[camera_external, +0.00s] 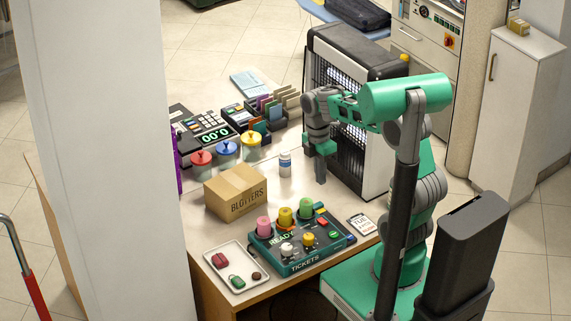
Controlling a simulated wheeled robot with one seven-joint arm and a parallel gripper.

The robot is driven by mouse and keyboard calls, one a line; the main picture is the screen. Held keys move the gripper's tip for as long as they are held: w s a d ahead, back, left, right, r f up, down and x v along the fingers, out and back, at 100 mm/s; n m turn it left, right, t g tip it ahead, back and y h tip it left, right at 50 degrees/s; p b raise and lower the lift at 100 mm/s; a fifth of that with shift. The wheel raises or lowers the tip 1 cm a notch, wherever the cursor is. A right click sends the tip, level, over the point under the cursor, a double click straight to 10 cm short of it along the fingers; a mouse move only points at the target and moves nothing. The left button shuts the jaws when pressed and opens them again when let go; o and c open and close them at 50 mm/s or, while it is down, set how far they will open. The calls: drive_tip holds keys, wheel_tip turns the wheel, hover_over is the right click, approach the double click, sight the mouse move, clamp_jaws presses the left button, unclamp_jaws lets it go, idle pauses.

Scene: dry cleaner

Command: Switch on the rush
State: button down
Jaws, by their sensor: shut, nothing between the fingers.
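A dark teal control box (300,262) marked READY and TICKETS sits at the front of the table. On its top are pink, yellow and green domed pieces, small red buttons, a white knob (287,249) and a yellow knob (308,240). A label reading rush is too small to make out, so I cannot tell which control it is. My gripper (320,178) points down over the table, behind the box and apart from it, in front of the dark slatted unit. Its fingers are shut and hold nothing.
The slatted unit (378,165) rises close behind my gripper.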

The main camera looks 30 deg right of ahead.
sight(325, 223)
idle(0.3)
drive_tip(key=shift+s+r+b, duration=0.2)
drive_tip(key=shift+s+b, duration=0.45)
drive_tip(key=shift+b, duration=0.05)
drive_tip(key=shift+f, duration=0.1)
drive_tip(key=f, duration=0.4)
drive_tip(key=s+f+p, duration=0.1)
drive_tip(key=f, duration=0.8)
drive_tip(key=shift+s+f+p, duration=0.3)
drive_tip(key=shift+s+f, duration=0.05)
